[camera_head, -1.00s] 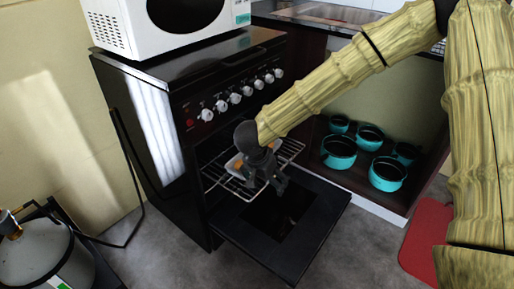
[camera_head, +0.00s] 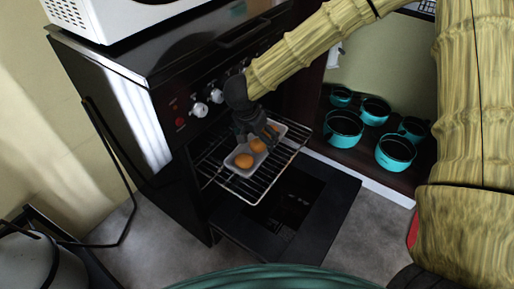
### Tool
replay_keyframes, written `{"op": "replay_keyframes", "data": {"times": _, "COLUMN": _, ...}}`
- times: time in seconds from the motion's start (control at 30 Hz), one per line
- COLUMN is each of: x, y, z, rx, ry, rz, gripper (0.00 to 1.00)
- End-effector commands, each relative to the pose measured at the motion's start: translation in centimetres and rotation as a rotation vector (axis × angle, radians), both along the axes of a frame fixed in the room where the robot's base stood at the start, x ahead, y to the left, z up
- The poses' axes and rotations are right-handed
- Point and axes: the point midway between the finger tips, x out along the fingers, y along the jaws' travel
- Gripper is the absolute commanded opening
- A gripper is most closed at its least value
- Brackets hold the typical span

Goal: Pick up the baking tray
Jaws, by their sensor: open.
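A small pale baking tray (camera_head: 233,164) holding round orange-brown items (camera_head: 244,160) rests on the wire oven rack (camera_head: 262,188), which sticks out of the black oven. My gripper (camera_head: 262,134) is dark and open, right over the back part of the tray. It hides some of the tray and its contents. I cannot tell whether the fingers touch the tray.
The oven door (camera_head: 290,210) is folded down below the rack. The oven's knobs (camera_head: 199,110) are close beside my arm. A white microwave (camera_head: 120,15) sits on top. Teal pots (camera_head: 344,128) fill a low shelf at right. A rounded teal shape (camera_head: 270,278) shows at the bottom edge.

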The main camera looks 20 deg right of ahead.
Motion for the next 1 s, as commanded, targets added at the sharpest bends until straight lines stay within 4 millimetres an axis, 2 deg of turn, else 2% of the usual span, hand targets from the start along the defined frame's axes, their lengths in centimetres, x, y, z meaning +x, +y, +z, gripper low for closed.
{"op": "replay_keyframes", "data": {"times": 0.43, "x": 1.1, "y": -0.4, "z": -4.6, "rx": 0.000, "ry": 0.000, "rz": 0.004, "gripper": 1.00}}
{"op": "replay_keyframes", "data": {"times": 0.73, "x": 1.3, "y": -0.4, "z": -4.9, "rx": 0.000, "ry": -0.001, "rz": 0.004, "gripper": 1.00}}
{"op": "replay_keyframes", "data": {"times": 0.9, "x": 1.3, "y": -0.5, "z": -4.9, "rx": 0.000, "ry": -0.001, "rz": 0.004, "gripper": 0.69}}
{"op": "replay_keyframes", "data": {"times": 1.0, "x": 1.3, "y": -0.5, "z": -4.9, "rx": 0.000, "ry": 0.000, "rz": 0.004, "gripper": 0.55}}
